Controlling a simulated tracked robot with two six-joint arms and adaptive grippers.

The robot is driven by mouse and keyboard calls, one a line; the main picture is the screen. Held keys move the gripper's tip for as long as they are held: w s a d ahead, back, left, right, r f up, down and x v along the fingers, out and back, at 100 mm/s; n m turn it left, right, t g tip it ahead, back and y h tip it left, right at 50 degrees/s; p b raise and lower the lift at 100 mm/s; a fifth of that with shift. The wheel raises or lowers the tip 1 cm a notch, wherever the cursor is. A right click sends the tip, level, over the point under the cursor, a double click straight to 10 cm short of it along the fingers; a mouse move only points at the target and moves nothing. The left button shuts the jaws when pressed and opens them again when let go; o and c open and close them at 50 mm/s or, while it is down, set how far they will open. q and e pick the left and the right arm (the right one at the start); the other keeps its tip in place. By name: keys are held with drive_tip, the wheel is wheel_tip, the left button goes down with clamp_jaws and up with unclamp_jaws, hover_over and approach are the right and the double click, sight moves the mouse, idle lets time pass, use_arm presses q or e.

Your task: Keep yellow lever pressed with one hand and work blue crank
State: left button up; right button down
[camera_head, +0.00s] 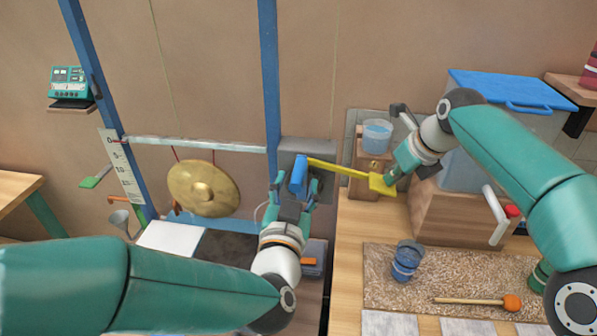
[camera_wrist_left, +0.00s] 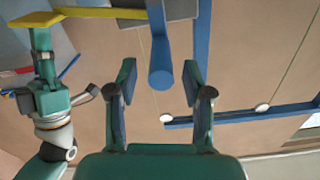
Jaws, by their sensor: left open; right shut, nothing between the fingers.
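The blue crank's handle (camera_head: 299,174) stands upright beside the grey box on the blue post. In the left wrist view the blue handle (camera_wrist_left: 161,50) points in between the spread fingers, with gaps on both sides. My left gripper (camera_head: 292,190) is open around the handle's near end. The yellow lever (camera_head: 340,170) runs right from the grey box to a square pad. My right gripper (camera_head: 390,180) is shut and empty, its tips at the pad and seeming to touch it. The lever's pad (camera_wrist_left: 33,19) and my right gripper (camera_wrist_left: 43,50) also show in the left wrist view.
A brass gong (camera_head: 204,188) hangs from a bar left of the crank. A clear water cup (camera_head: 376,136) stands on a wooden stand behind the lever. A blue cup (camera_head: 407,260) and an orange-headed mallet (camera_head: 475,301) are on the cork mat at front right.

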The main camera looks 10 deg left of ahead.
sight(299, 172)
use_arm(q)
drive_tip(key=shift+w, duration=2.35)
clamp_jaws()
